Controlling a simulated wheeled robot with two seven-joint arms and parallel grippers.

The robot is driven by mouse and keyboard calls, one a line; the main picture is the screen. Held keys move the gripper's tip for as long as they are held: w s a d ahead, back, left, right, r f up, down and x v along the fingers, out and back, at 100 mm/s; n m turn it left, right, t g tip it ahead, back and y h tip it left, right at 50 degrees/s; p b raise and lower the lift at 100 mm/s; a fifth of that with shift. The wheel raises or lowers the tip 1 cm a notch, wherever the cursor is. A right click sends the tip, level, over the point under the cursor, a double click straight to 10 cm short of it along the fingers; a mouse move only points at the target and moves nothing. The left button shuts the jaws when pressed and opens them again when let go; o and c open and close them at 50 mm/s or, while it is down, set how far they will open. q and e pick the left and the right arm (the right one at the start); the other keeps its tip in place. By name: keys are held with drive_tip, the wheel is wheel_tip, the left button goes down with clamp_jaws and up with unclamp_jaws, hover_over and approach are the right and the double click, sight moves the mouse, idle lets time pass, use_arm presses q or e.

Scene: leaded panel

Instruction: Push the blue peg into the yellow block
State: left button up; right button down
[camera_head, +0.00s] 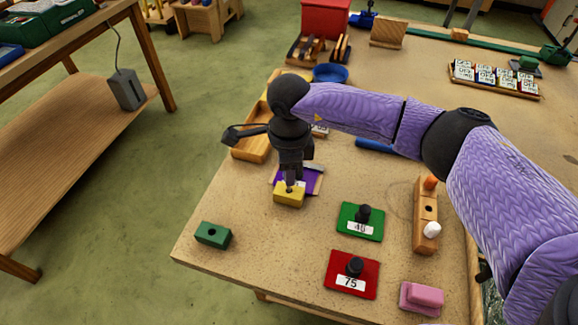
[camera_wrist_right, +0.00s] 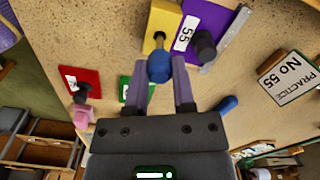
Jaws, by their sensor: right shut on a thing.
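The yellow block (camera_head: 289,197) lies on the table by a purple plate, with my right gripper (camera_head: 290,182) pointing down right over it. In the right wrist view the yellow block (camera_wrist_right: 162,20) has a dark round hole in its face. The fingers of my right gripper (camera_wrist_right: 164,76) are shut on the blue peg (camera_wrist_right: 159,67), whose far end points at the hole. I cannot tell whether the peg's end is inside the hole or just above it. In the head view the fingers mostly hide the peg. My left gripper is not in view.
A green block with a hole (camera_head: 212,235) stands near the left table edge. A green plate (camera_head: 360,222), a red plate (camera_head: 351,275), a pink block (camera_head: 421,298) and a wooden peg holder (camera_head: 425,215) are to the right. A purple plate (camera_wrist_right: 215,22) adjoins the yellow block.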

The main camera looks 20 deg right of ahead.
drive_tip(key=shift+f, duration=0.4)
drive_tip(key=shift+f+b, duration=0.2)
drive_tip(key=shift+b, duration=0.2)
drive_tip(key=shift+f, duration=0.3)
drive_tip(key=shift+f+b, duration=0.2)
drive_tip(key=shift+b, duration=0.2)
drive_tip(key=shift+f, duration=0.3)
drive_tip(key=shift+f+b, duration=0.1)
drive_tip(key=shift+b, duration=0.2)
